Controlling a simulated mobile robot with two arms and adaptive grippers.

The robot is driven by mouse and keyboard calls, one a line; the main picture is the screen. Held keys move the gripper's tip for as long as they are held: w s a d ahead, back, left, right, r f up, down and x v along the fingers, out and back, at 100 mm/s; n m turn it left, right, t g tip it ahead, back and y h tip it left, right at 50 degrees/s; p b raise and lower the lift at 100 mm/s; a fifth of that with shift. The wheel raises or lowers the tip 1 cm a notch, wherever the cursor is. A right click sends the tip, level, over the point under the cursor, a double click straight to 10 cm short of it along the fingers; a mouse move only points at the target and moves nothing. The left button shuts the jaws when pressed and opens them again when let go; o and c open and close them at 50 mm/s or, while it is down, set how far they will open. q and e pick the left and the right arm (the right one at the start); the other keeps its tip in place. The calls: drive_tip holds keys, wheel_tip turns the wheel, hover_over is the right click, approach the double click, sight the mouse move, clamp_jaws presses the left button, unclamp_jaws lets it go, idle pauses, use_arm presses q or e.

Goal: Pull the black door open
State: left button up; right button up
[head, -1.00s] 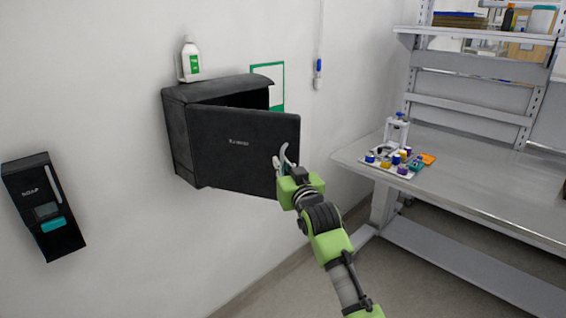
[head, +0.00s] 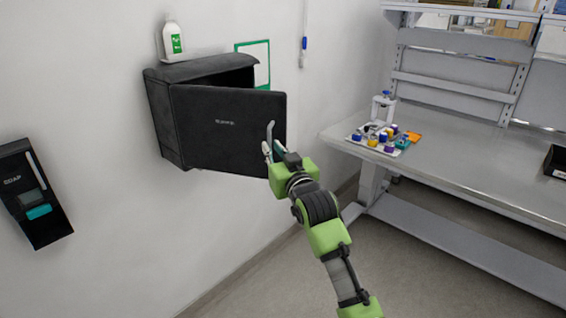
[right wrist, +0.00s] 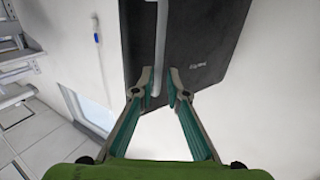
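The black door (head: 228,140) is the front of a black box (head: 165,125) on the wall. It stands ajar, hinged at its left, with a dark gap along the top and small pale lettering. A pale bar handle (right wrist: 161,40) runs along the door near its free edge. My right gripper (head: 271,150) is at that edge. The door's face (right wrist: 205,50) fills the upper middle there. My left gripper is not in view.
A white bottle (head: 173,38) stands on top of the box. A black soap dispenser (head: 35,195) hangs at the left. A grey bench (head: 460,165) at the right carries a tray of coloured small items (head: 384,140). Floor in front of the bench is clear.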

drive_tip(key=v, duration=0.8)
drive_tip(key=shift+s, duration=0.25)
drive_tip(key=shift+d, duration=0.15)
